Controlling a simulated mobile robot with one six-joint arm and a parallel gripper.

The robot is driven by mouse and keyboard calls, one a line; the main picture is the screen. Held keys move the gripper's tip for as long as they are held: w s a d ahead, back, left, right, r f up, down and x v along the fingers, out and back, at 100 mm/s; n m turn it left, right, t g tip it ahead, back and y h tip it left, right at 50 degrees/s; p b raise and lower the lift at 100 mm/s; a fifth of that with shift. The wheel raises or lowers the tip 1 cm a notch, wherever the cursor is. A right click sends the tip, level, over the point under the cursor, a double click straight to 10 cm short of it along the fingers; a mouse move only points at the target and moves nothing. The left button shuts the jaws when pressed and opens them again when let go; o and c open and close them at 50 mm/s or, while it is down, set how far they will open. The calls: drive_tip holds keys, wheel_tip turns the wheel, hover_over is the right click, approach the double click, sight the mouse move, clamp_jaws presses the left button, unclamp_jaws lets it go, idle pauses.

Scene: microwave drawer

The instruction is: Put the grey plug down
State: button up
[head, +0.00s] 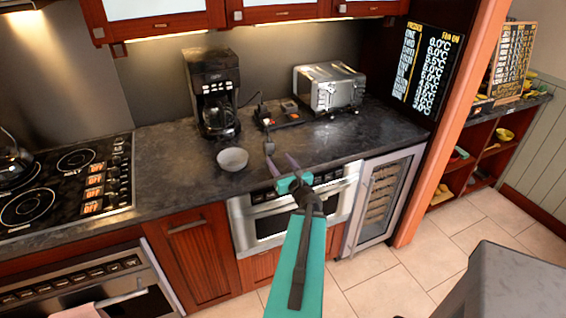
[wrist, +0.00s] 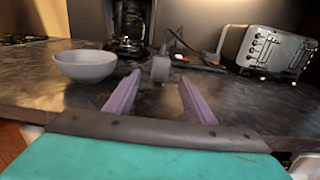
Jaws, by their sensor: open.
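The grey plug (head: 269,147) rests on the dark countertop, in front of the power strip and to the right of the bowl. In the wrist view the plug (wrist: 160,69) shows just beyond and between the purple fingertips. My gripper (head: 278,157) is open, with its fingers spread over the counter's front part. In the wrist view the gripper (wrist: 160,78) has an empty gap between its fingers, and the plug appears apart from both.
A grey bowl (head: 233,159) stands left of my gripper. A black coffee maker (head: 216,95), a power strip (head: 279,115) with red parts and a steel toaster (head: 330,88) stand behind. The stove (head: 70,180) is at left. Bare countertop (head: 365,135) lies at right.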

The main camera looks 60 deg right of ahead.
drive_tip(key=shift+s+a+r+p, duration=0.1)
drive_tip(key=shift+s+r+p, duration=0.15)
drive_tip(key=shift+p, duration=0.6)
drive_tip(key=shift+p+v, duration=0.3)
drive_tip(key=shift+v, duration=0.9)
drive_tip(key=shift+s+f, duration=0.1)
drive_tip(key=shift+f, duration=0.15)
